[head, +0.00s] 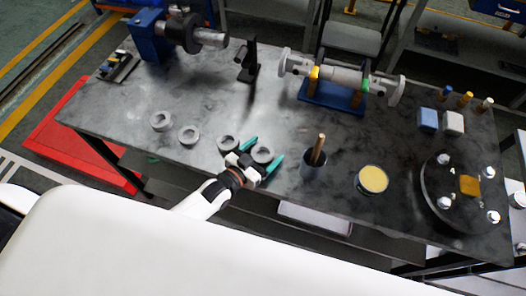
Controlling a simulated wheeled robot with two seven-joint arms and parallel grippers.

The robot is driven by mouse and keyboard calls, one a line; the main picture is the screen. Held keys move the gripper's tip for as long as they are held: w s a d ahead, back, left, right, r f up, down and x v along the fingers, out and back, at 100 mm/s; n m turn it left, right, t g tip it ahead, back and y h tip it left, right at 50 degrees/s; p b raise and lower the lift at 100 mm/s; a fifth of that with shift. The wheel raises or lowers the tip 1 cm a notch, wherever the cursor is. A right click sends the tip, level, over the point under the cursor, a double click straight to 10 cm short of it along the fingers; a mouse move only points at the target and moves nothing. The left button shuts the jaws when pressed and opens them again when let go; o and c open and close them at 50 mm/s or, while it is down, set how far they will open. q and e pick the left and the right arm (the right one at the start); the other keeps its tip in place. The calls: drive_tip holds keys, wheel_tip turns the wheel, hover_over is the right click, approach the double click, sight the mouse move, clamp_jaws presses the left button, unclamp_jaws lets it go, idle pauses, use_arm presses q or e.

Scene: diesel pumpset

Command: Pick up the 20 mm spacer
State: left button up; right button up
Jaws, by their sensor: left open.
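Several grey ring-shaped spacers lie in a row on the dark tabletop in the head view. They are a far-left ring (160,121), a second ring (188,134), a third ring (228,143) and a right-hand ring (262,154). I cannot read any size mark, so I cannot tell which is the 20 mm spacer. My left gripper (268,148) is open, with its teal fingers on either side of the right-hand ring in the picture. I cannot tell whether they touch it or how high they are. My right gripper is out of view.
A cup with a wooden-handled brush (314,163) and an open tin (372,180) stand right of the gripper. A flanged shaft on a blue stand (335,92), a black upright bracket (248,62) and a blue motor (150,35) stand farther back. A round flange (440,205) lies right.

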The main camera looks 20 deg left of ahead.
use_arm(q)
drive_tip(key=c, duration=1.1)
drive_tip(key=shift+r, duration=0.1)
